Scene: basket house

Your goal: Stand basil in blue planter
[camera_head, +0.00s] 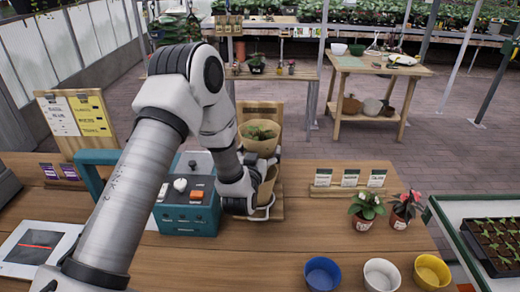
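The blue planter (322,273) is an empty-looking round pot at the table's front edge. A small leafy green plant (260,132), possibly the basil, shows in the upper tan pot (260,146) on a wooden stand behind my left wrist. Two other potted plants stand at the right: one with white flowers (367,207) and one with red flowers (405,207). My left gripper (262,207) is low beside the stand and the lower tan pot (268,184). My wrist hides much of it, so its fingers and any hold are unclear. My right gripper is out of view.
A white planter (382,275) and a yellow planter (432,272) stand right of the blue one. A teal box (190,215) with controls is left of my gripper. A seedling tray (492,245) is at far right. The table's middle is clear.

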